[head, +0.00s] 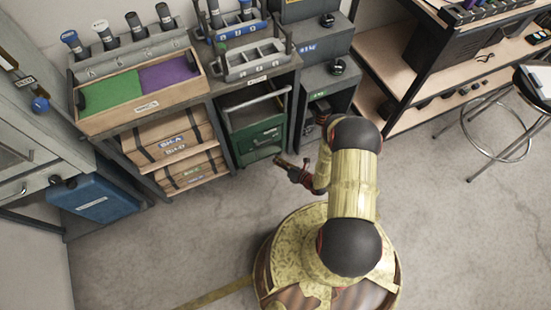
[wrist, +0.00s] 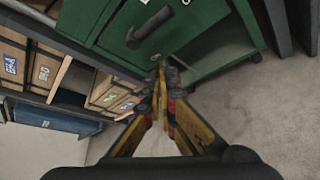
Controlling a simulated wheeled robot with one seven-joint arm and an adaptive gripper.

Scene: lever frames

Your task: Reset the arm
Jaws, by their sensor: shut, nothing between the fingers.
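My gripper (head: 285,164) is at the end of my yellow and black arm (head: 353,185), which is bent over my round base. The gripper points left, in front of the shelving, above the floor. In the wrist view the yellow fingers (wrist: 160,90) meet at their tips, shut and empty. The tips appear in front of a green cabinet (wrist: 195,30) with a dark handle; whether they touch it cannot be told. The green cabinet also shows in the head view (head: 255,130).
A tray with green and purple halves (head: 140,92) tops the bench. A blue case (head: 103,200) stands at left. A stool (head: 505,115) is at right. The floor (head: 450,240) right of my base is clear.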

